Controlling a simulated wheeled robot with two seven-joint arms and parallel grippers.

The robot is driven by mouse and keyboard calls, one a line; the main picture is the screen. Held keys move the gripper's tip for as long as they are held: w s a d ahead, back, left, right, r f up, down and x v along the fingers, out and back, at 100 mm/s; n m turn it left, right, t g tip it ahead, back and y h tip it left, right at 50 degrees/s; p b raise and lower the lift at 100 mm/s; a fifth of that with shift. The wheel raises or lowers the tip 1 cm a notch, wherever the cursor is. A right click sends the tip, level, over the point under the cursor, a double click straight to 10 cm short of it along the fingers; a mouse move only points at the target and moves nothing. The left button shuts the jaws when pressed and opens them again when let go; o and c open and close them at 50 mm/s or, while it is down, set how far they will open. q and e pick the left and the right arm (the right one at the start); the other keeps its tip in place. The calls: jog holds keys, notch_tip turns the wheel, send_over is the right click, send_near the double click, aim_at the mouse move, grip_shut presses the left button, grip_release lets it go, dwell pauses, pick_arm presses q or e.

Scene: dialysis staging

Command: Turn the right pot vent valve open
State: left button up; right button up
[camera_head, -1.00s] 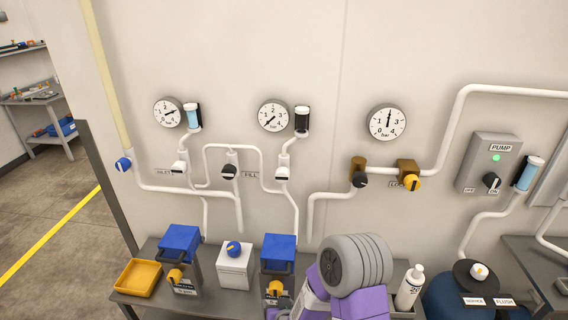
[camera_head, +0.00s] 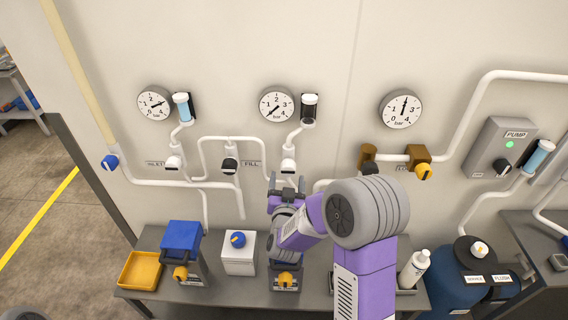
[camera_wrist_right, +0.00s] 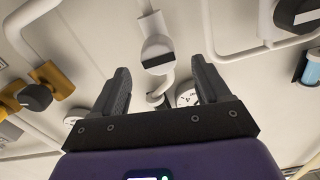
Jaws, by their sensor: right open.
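The right pot (camera_head: 289,298) stands on the bench with a yellow knob (camera_head: 285,279) on its front; its blue lid is hidden behind my right arm. A white wall valve (camera_head: 288,165) with a dark handle bar is above it on the pipework. I cannot read which of these is labelled the vent. My right gripper (camera_head: 288,184) is raised above the pot, just below that wall valve in the picture. In the wrist view the gripper (camera_wrist_right: 160,80) is open and empty, with the white valve (camera_wrist_right: 157,54) ahead between its fingers, apparently apart. My left gripper is not in view.
The left pot (camera_head: 183,245), a white box with a blue knob (camera_head: 239,258), a yellow tray (camera_head: 141,270) and a white bottle (camera_head: 413,269) stand on the bench. A black-handled valve (camera_head: 230,164) is left of the white one, and a brass valve (camera_head: 368,158) is to the right.

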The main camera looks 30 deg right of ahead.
aim_at(288, 171)
jog(key=x, duration=0.5)
jog(key=shift+p, duration=0.35)
jog(key=c, duration=1)
